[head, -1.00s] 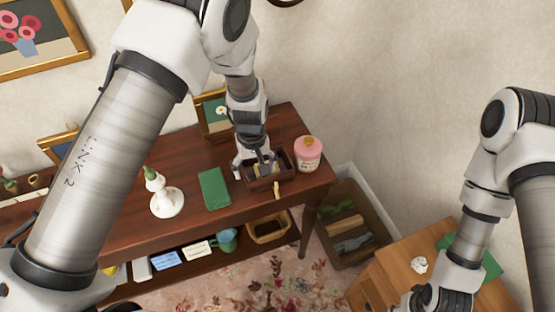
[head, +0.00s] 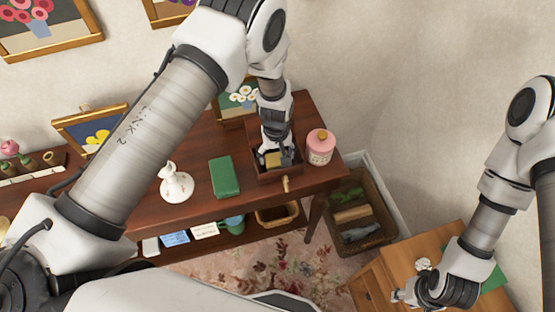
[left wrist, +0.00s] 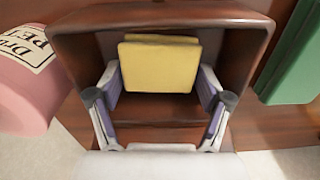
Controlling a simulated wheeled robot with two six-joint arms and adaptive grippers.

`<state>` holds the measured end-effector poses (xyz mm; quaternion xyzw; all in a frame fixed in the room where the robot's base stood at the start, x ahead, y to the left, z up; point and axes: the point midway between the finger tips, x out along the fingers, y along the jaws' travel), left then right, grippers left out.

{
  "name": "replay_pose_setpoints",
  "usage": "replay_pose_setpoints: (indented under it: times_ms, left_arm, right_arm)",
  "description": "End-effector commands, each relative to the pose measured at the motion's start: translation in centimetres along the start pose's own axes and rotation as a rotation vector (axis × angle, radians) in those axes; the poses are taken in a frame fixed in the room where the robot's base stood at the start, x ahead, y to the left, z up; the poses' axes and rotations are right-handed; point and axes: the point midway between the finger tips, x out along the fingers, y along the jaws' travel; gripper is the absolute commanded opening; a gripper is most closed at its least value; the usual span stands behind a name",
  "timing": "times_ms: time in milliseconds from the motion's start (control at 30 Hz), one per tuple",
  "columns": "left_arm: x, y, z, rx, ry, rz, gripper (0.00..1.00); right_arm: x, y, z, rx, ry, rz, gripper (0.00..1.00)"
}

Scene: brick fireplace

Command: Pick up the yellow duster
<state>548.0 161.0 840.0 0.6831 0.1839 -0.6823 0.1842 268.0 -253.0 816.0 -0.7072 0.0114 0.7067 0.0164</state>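The yellow duster (head: 272,159) is a folded yellow pad in a dark wooden open box (head: 280,178) on the long table. In the left wrist view the duster (left wrist: 160,66) stands toward the back of the box (left wrist: 70,45). My left gripper (head: 275,157) points down into the box. In the left wrist view its fingers (left wrist: 160,85) are spread, one at each side of the duster; whether they touch it is unclear. My right gripper (head: 402,296) is low at the right by the small wooden cabinet, its fingers too small to judge.
A pink lidded jar (head: 320,148) stands right beside the box, and a green book (head: 224,177) lies to its left. A white vase (head: 176,183) is further left. A framed flower picture (head: 237,100) stands behind. A crate (head: 365,240) is on the floor at right.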

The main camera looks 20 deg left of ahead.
Motion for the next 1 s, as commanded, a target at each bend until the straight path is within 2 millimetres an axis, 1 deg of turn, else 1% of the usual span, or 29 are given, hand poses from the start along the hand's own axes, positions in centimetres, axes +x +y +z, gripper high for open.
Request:
replay_pose_setpoints:
  times_ms: [367, 467, 533, 667, 900, 1000]
  left_arm:
    - [0.0, 0.0, 0.0, 0.001, 0.000, 0.000, 0.52]
    - [-0.3, 0.0, 0.0, 0.001, 0.001, 0.000, 0.52]
    - [-1.0, 0.1, -0.1, 0.002, 0.002, 0.000, 0.52]
    - [-3.1, 0.1, -0.1, 0.002, 0.004, 0.001, 0.52]
    - [-8.3, 0.1, -0.1, 0.001, 0.004, 0.002, 0.52]
    - [-9.6, 0.0, -0.1, 0.001, 0.002, 0.001, 0.52]
  right_arm:
    - [0.0, 0.0, 0.0, 0.000, 0.000, 0.000, 0.37]
    - [0.2, 0.0, 0.0, 0.000, 0.000, 0.000, 0.37]
    - [0.4, 0.0, 0.0, 0.000, 0.000, 0.000, 0.37]
    - [1.0, 0.0, 0.0, 0.000, 0.000, 0.000, 0.37]
    - [2.3, 0.0, 0.0, 0.000, 0.000, 0.000, 0.37]
    - [2.4, 0.0, 0.0, 0.000, 0.000, 0.000, 0.37]
